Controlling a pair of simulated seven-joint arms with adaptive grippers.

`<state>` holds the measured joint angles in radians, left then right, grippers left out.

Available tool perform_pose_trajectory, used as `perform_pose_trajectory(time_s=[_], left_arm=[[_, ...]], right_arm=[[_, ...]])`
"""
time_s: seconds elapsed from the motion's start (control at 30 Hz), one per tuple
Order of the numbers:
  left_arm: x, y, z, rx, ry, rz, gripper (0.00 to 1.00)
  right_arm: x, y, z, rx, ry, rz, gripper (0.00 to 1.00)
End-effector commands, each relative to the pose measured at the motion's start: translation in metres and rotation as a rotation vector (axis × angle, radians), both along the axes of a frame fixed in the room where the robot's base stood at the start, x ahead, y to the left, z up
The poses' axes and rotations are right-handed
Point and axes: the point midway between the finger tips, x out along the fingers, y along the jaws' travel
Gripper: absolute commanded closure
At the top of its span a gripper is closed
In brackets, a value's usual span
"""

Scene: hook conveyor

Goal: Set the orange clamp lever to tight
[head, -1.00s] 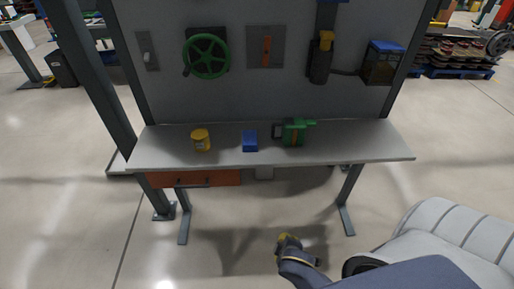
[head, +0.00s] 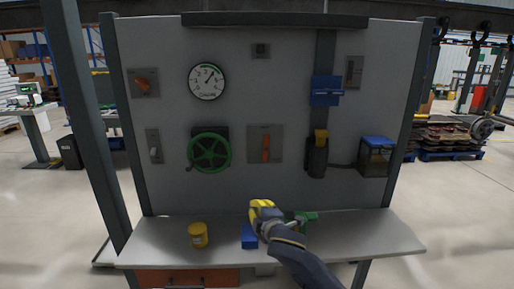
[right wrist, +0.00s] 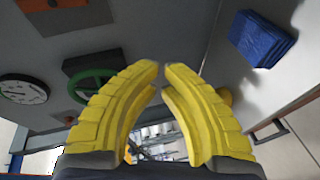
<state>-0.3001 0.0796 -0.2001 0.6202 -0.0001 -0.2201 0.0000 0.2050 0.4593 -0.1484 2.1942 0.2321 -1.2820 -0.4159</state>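An orange lever (head: 265,148) stands about upright on a square grey plate in the middle of the panel in the head view. Its setting marks are too small to read. My right gripper (head: 262,207) is below the lever, low in front of the panel and over the blue block; it is apart from the lever. In the right wrist view its yellow fingers (right wrist: 160,68) curve together with their tips nearly meeting and nothing between them. An orange part (right wrist: 38,4) on a dark plate is cut off at the top left there. My left gripper is out of view.
The panel also bears a green handwheel (head: 209,151), a gauge (head: 206,81), an orange-red knob (head: 146,82) and a grey switch (head: 154,147). The table holds a yellow can (head: 198,236), a blue block (head: 249,238) and a green item (head: 308,219) partly behind my arm.

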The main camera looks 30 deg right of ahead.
Motion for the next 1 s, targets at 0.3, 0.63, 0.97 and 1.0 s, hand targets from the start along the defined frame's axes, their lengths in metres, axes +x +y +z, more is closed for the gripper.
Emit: perform_pose_trajectory(time_s=[0.3,0.63,0.97,1.0], left_arm=[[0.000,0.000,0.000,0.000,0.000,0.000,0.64],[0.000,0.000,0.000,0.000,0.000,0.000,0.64],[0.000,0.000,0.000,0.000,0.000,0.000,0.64],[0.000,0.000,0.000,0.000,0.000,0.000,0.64]], right_arm=[[0.054,-0.026,0.111,-0.115,-0.148,0.043,1.00],[0.071,-0.039,0.166,-0.170,-0.214,0.054,1.00],[0.072,-0.040,0.171,-0.175,-0.221,0.057,1.00],[0.072,-0.040,0.171,-0.175,-0.221,0.057,1.00]])
